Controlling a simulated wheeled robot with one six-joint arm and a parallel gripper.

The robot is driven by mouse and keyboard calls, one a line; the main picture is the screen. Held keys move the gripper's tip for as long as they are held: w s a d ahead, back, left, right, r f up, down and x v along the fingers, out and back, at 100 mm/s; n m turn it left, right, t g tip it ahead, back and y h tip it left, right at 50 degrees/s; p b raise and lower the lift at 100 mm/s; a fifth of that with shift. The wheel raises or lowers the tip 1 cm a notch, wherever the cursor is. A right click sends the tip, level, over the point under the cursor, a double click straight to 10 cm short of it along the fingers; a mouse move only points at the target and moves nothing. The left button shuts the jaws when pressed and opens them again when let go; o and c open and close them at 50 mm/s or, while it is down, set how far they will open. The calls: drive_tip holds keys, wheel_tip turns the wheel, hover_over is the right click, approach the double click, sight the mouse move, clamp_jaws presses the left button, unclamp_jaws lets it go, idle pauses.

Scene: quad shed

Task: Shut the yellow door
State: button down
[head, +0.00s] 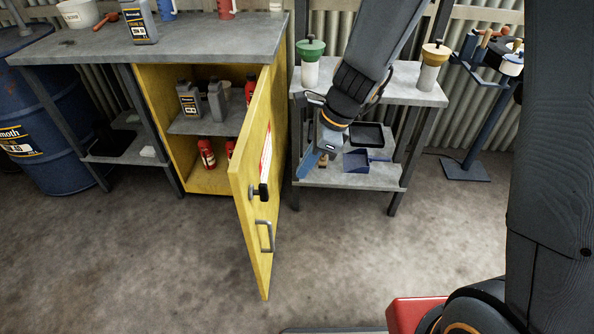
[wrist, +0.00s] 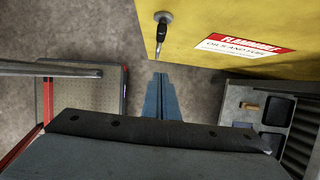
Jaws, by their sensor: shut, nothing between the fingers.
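The yellow door (head: 252,215) of the yellow cabinet stands wide open, swung out towards me from its hinge side on the right. Its outer face, with a grey handle (head: 265,237), a black latch knob (head: 260,192) and a red-and-white label, faces right. My gripper (head: 306,172) is shut and empty, to the right of the door on that outer side, in front of the shelf stand. In the wrist view the door (wrist: 205,25) fills the top right, with the latch (wrist: 163,28) above my closed fingers (wrist: 159,82). No contact with the door is visible.
The cabinet's shelves (head: 190,126) hold grey bottles and red cans. A grey stand (head: 375,178) with trays and funnel-topped jars is behind my gripper. A blue drum (head: 45,140) is at the left. The concrete floor in front of the cabinet is clear.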

drive_tip(key=a+f, duration=0.7)
drive_tip(key=shift+w+f, duration=0.15)
drive_tip(key=shift+f, duration=0.2)
drive_tip(key=shift+a, duration=0.1)
